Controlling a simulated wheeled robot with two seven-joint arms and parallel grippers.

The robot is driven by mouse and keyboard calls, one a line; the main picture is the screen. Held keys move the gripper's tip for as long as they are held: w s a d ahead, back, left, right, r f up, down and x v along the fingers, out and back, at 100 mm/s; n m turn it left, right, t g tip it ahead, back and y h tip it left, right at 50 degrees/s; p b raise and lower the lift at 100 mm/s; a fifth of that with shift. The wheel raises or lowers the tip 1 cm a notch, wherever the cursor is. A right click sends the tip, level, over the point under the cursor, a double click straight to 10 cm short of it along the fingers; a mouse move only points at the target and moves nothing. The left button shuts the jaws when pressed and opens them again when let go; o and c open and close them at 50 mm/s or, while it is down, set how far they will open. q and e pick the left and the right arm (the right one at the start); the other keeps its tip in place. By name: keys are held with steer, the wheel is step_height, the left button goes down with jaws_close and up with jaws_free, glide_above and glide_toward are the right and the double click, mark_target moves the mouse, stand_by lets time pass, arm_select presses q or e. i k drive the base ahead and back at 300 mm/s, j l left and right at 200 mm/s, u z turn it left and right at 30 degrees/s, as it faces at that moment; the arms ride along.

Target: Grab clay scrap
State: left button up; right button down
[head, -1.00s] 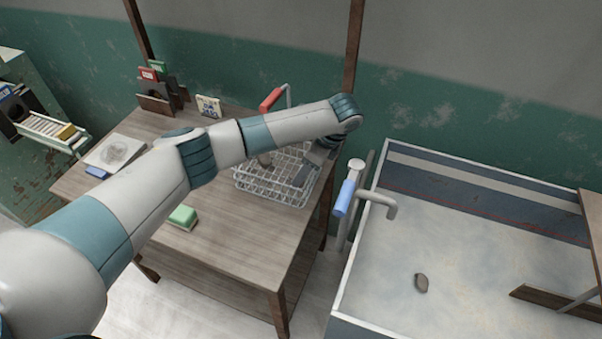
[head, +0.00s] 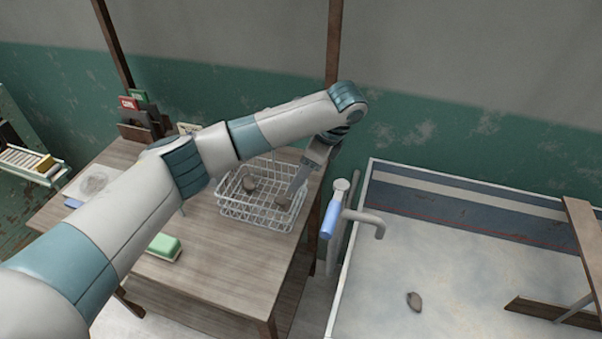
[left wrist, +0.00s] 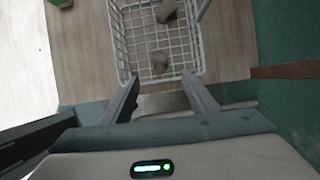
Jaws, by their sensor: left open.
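A wire basket (head: 228,208) stands on the wooden table and holds two grey-brown clay scraps. One scrap (head: 249,185) lies toward the back left, the other (head: 284,203) toward the right. My left gripper (head: 293,188) points down at the basket's right side, close to the right scrap. In the left wrist view, the open fingers (left wrist: 160,80) are apart with nothing between them; the nearer scrap (left wrist: 159,62) lies just beyond their tips. A third clay scrap (head: 414,301) lies in the pale basin (head: 460,275) at right. My right gripper is out of view.
A blue-handled tap (head: 330,218) stands between table and basin. A dark post (head: 333,50) rises behind the basket. A green-topped block (head: 163,246) lies on the table (head: 215,270). A wooden board (head: 550,312) lies in the basin's right part.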

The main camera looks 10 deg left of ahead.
mark_target(416, 302)
steer(key=z, duration=0.95)
